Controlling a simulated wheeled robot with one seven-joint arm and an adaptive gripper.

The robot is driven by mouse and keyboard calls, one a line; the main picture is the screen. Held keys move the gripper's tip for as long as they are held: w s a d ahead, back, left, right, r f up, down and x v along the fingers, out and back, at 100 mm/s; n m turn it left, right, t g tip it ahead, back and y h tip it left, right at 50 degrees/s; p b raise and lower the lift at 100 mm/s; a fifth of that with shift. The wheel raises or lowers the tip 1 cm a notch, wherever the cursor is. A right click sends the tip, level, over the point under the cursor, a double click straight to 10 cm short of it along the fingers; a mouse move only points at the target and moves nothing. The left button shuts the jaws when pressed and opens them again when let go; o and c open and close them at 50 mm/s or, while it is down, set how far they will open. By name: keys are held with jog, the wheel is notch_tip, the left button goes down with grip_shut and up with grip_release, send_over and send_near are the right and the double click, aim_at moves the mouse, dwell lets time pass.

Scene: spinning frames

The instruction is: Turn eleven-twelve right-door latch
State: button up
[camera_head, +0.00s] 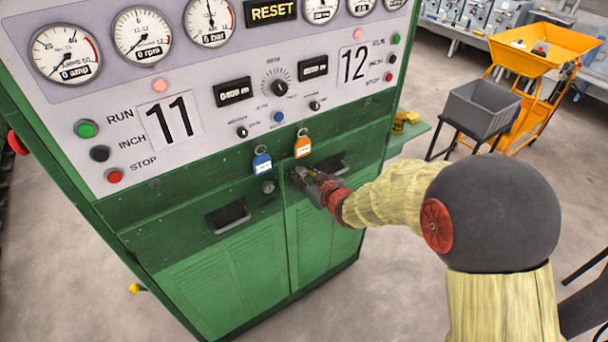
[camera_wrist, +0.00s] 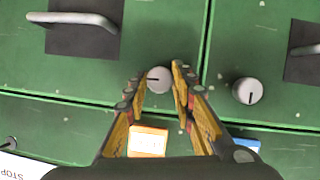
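The green eleven-twelve cabinet has two doors side by side below its panel. The wrist view shows them upside down, so the right door (camera_wrist: 140,75) is on the left there. Its latch (camera_wrist: 159,79) is a round grey knob with a dark line pointing left. My gripper (camera_wrist: 159,72) has one finger on each side of this knob, close to its edges; contact is unclear.
A blue tag (camera_head: 262,162) and an orange tag (camera_head: 303,145) hang just above the latches. The left door's handle (camera_head: 228,216) and the right door's handle (camera_wrist: 75,20) stick out nearby. A grey bin (camera_head: 480,107) and an orange cart (camera_head: 540,50) stand behind, at the right.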

grip_shut()
